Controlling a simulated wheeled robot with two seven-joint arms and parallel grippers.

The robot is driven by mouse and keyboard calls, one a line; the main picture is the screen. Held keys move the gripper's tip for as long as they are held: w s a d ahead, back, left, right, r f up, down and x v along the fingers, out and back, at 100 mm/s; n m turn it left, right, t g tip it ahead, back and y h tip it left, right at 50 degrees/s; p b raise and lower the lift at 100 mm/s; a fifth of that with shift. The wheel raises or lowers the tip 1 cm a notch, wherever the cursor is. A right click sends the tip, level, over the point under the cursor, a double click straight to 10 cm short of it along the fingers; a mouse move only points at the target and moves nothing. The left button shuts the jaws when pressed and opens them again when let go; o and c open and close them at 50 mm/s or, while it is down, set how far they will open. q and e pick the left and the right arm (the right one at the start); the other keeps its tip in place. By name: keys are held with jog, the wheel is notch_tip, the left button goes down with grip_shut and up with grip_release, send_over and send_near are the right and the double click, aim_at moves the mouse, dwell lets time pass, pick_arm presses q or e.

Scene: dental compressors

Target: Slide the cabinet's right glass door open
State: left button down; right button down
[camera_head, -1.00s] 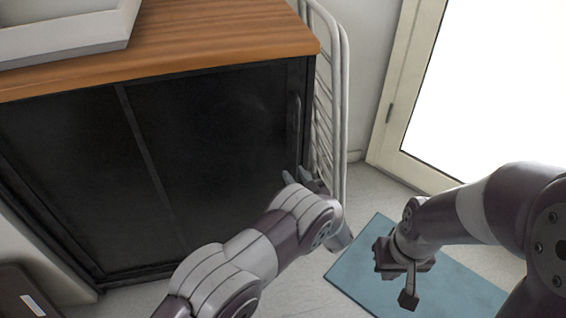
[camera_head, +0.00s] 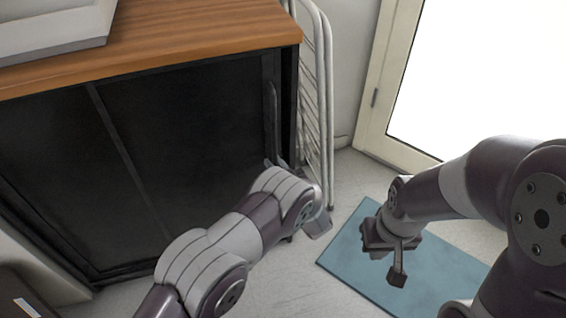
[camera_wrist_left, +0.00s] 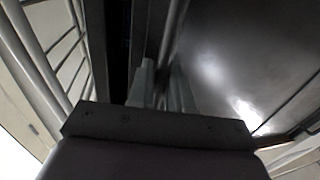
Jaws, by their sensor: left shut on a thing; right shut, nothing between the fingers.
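The dark cabinet (camera_head: 60,150) has two black glass doors. Its right glass door (camera_head: 185,120) has an upright bar handle (camera_head: 272,115) near its right edge. My left gripper (camera_head: 276,168) is at the handle's lower part, its fingers partly hidden by my wrist. In the left wrist view the fingers (camera_wrist_left: 163,88) are shut around the handle bar (camera_wrist_left: 172,35). A narrow dark strip shows between the door's right edge and the cabinet's side frame. My right gripper (camera_head: 396,258) is shut and empty, above the blue mat, away from the cabinet.
A white folding rack (camera_head: 318,90) stands close against the cabinet's right side. A blue mat (camera_head: 350,262) lies on the floor to the right. A pale tray (camera_head: 50,40) rests on the wooden top (camera_head: 200,38). A bright glazed door (camera_head: 470,80) is at the back right.

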aim_at(193, 174)
pick_arm(q)
jog(key=a+p, duration=0.1)
jog(key=a, duration=0.1)
jog(key=s+a+p, duration=0.1)
jog(key=a, duration=0.2)
jog(key=s+a+p, duration=0.1)
jog(key=a, duration=0.1)
jog(key=shift+s+a+r, duration=0.2)
jog(key=shift+s+r, duration=0.05)
jog(key=shift+r, duration=0.1)
jog(key=s+a+p, duration=0.1)
jog(key=a, duration=0.3)
jog(key=s+a+p, duration=0.1)
jog(key=a, duration=0.3)
jog(key=s+a+p, duration=0.2)
jog(key=a, duration=0.2)
jog(key=shift+s+a+f, duration=0.1)
jog(key=shift+a+f, duration=0.25)
jog(key=shift+a, duration=0.05)
jog(key=c, duration=1.2)
grip_release()
